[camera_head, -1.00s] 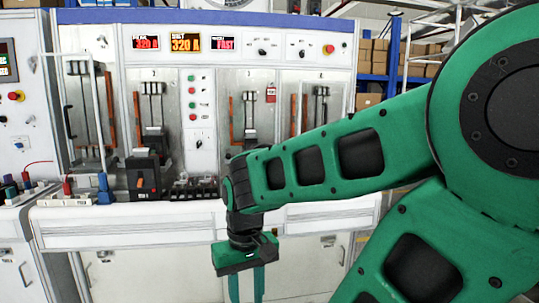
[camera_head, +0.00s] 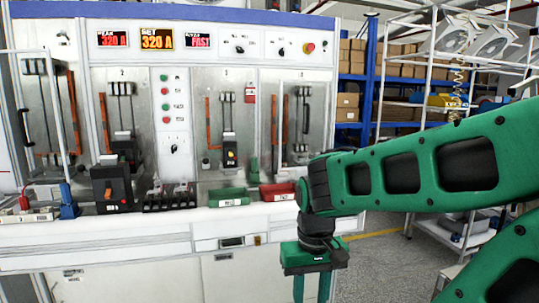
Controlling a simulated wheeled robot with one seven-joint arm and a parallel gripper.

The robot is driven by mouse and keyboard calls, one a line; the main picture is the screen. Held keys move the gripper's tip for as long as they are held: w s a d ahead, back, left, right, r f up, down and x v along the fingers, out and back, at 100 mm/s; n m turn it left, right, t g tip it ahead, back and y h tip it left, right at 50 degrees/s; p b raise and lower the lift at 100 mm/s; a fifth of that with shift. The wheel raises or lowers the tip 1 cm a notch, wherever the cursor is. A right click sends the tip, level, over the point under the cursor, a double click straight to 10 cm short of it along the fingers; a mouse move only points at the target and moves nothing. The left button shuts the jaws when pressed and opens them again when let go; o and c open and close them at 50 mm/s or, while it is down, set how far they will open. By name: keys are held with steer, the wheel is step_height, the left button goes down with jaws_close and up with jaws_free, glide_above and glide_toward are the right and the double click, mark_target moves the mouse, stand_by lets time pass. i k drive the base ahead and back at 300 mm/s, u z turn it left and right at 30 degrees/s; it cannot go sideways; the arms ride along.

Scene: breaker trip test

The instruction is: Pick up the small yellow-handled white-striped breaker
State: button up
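A small dark breaker (camera_head: 230,155) with a yellow spot on its front sits in the middle bay of the test bench, below its vertical bars. I cannot make out a white stripe on it. Several small dark breakers (camera_head: 170,197) stand in a row on the bench's counter; their handle colours are too small to tell. My gripper (camera_head: 312,290) hangs in front of the bench, below the counter edge and to the right of these breakers. Its two green fingers point down, apart, with nothing visible between them. The fingertips reach the bottom of the picture.
A large black breaker with an orange handle (camera_head: 112,188) stands on the counter at left, beside a blue clamp (camera_head: 68,202). A green bin (camera_head: 228,197) and a red bin (camera_head: 277,192) sit at the counter's right. Shelves with boxes (camera_head: 345,107) stand behind at right.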

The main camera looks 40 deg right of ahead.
mark_target(229, 143)
steer(key=z, duration=0.4)
steer(key=i, duration=0.85)
